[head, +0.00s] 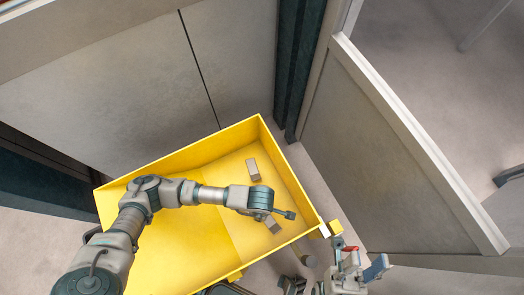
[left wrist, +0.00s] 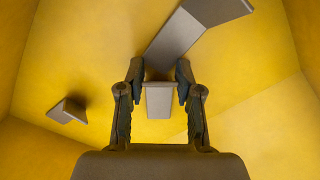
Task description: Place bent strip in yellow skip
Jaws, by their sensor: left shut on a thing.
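The yellow skip (head: 165,255) stands open below me, and its walls fill the left wrist view (left wrist: 255,95). My left arm reaches over it from the left. My left gripper (head: 275,216) is down inside the skip's outline. In the left wrist view its fingers (left wrist: 159,72) are shut on a grey bent strip (left wrist: 160,100); part of this strip (head: 272,225) shows below the gripper in the head view. Whether it touches the floor I cannot tell. Another grey bent strip (head: 253,170) lies in the skip. My right gripper (head: 293,285) is at the bottom edge, small and partly cut off.
Another small bent piece (left wrist: 68,110) lies on the skip floor in the left wrist view. A grey panel wall (head: 385,160) stands right of the skip, a machine face (head: 120,90) behind it. Red and blue handled parts (head: 350,268) sit at the lower right.

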